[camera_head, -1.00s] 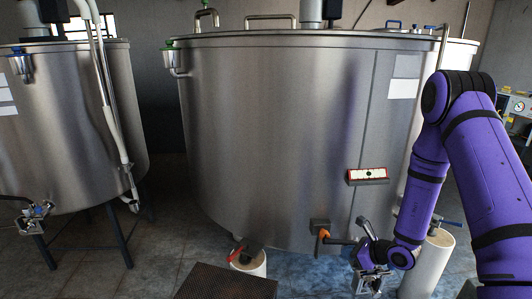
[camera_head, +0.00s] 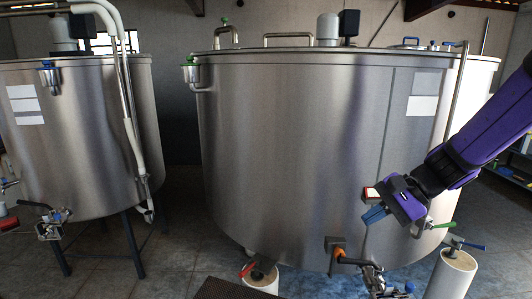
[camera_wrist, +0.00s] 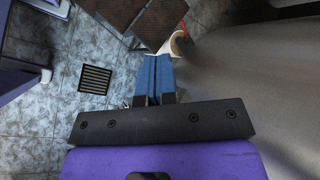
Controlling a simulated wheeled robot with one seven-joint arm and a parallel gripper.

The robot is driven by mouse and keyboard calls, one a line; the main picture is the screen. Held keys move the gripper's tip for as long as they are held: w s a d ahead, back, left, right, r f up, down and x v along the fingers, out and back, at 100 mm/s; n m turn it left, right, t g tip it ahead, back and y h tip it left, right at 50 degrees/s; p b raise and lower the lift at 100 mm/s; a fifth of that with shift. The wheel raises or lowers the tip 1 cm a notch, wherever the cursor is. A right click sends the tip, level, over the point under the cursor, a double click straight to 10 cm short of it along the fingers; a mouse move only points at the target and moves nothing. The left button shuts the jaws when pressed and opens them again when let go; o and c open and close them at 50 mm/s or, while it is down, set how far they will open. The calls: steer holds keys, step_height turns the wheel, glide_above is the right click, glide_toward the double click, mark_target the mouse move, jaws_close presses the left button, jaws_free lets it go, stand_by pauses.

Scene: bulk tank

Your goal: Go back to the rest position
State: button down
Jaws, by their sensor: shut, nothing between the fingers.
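My gripper (camera_head: 375,215) is in front of the lower right part of the large steel tank (camera_head: 290,150) in the head view. Its blue fingers point left and slightly down. In the wrist view the two blue fingers of my gripper (camera_wrist: 155,72) lie side by side, shut with nothing between them. My purple arm reaches in from the right edge. The gripper covers most of the red and white panel (camera_head: 371,194) on the tank. I cannot tell how far the fingers are from the tank wall.
A smaller steel tank (camera_head: 75,140) stands at the left. Below the large tank are an outlet valve with an orange part (camera_head: 335,246) and white cylindrical feet (camera_head: 452,276). A brown mat (camera_wrist: 135,22) and a floor drain (camera_wrist: 95,79) show in the wrist view. Floor between the tanks looks clear.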

steer(key=s+d+r+n+t+h, duration=0.1)
steer(key=s+d+r+n+h, duration=0.3)
steer(key=s, duration=0.5)
steer(key=s+d+r+n+t+h, duration=0.2)
steer(key=s+d+r+n+h, duration=0.2)
steer(key=s+r, duration=0.4)
steer(key=shift+s+r+n+h, duration=0.2)
steer(key=shift+s+n+h, duration=0.25)
steer(key=shift+n, duration=0.35)
